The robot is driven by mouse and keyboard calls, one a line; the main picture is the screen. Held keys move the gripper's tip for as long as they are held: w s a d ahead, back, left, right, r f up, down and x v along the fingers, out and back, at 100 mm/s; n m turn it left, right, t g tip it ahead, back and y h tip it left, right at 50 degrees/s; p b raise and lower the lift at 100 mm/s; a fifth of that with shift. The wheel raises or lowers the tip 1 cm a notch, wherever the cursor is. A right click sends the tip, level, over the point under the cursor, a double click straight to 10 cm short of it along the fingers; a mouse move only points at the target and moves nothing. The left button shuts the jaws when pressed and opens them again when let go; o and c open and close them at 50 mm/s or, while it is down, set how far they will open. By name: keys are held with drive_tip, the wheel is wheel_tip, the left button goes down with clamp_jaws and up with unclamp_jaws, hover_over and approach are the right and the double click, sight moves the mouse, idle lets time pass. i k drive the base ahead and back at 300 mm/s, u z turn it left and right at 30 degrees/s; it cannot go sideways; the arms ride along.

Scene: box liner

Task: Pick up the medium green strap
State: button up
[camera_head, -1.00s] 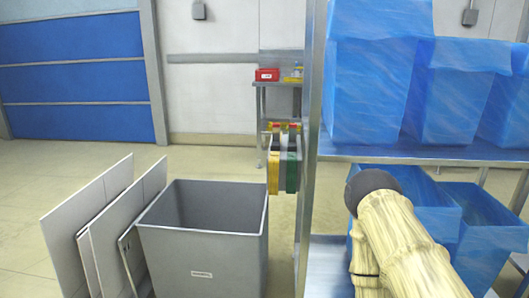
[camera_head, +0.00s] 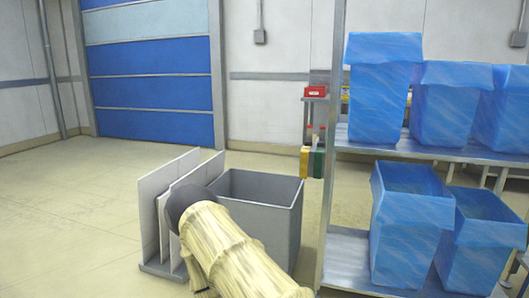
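A green item (camera_head: 318,163), perhaps a strap or a roll of it, hangs beside a yellow item (camera_head: 305,162) at the left side of the metal rack, a little right of the picture's middle. It is small in view, and I cannot tell its size class or how it is held. My arm, in a tan ribbed sleeve, reaches in from the bottom, in front of the grey bin.
The grey bin (camera_head: 285,192) stands left of the metal rack (camera_head: 345,258), with white panels (camera_head: 153,205) leaning beside it. Blue-lined boxes (camera_head: 385,95) fill both rack shelves. A red box (camera_head: 315,91) sits behind. The floor (camera_head: 70,215) at left is clear.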

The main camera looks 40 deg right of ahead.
sight(322, 144)
drive_tip(key=u, duration=0.2)
drive_tip(key=i, duration=1.6)
drive_tip(key=z, duration=1.5)
drive_tip(key=i, duration=0.6)
drive_tip(key=z, duration=0.7)
